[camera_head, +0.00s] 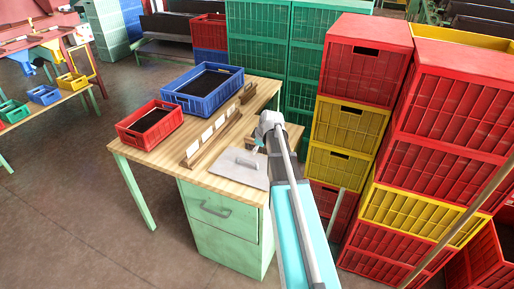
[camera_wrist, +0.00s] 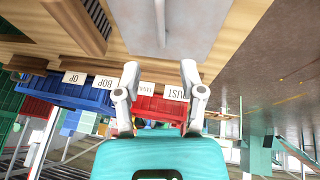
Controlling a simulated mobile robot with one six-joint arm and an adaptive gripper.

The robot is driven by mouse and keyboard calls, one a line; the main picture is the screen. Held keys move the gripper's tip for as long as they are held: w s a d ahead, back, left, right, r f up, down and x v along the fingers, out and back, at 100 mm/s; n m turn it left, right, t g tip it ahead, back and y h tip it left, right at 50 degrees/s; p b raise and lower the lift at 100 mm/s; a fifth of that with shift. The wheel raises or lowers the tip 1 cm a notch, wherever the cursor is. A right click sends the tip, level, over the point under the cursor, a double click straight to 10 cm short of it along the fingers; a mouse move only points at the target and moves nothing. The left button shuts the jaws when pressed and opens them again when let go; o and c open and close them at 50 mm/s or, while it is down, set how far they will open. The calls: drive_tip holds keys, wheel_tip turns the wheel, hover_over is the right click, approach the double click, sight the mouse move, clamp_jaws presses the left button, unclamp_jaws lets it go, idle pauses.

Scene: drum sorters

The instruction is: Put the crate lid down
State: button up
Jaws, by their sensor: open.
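The crate lid (camera_head: 238,174) is a flat grey panel with a raised handle. It appears to lie flat on the wooden desk top (camera_head: 155,160), near the front right edge. In the wrist view the lid (camera_wrist: 185,35) and its upright handle show at the top, just past the fingertips. My gripper (camera_wrist: 160,72) is open, with its two grey fingers spread and nothing between them. In the head view my gripper (camera_head: 262,142) is over the lid's right back side, partly hidden by my arm. I cannot tell whether a finger touches the lid.
A red crate (camera_head: 134,140) and a blue crate (camera_head: 226,97) with dark contents stand on the desk. A wooden rack (camera_head: 192,159) with white word cards stands between them and the lid. Tall stacks of red and yellow crates (camera_head: 440,105) rise close on the right.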

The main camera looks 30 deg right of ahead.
drive_tip(key=s+a+f+m+g, duration=0.1)
drive_tip(key=s+a+m, duration=0.3)
drive_tip(key=s+a, duration=0.6)
drive_tip(key=s+a+m+g+h, duration=0.1)
drive_tip(key=s+a+m+g, duration=0.2)
drive_tip(key=s+a, duration=0.7)
drive_tip(key=a+m, duration=0.1)
drive_tip(key=a, duration=0.3)
drive_tip(key=shift+a+f+g, duration=0.25)
drive_tip(key=shift+f+g, duration=0.15)
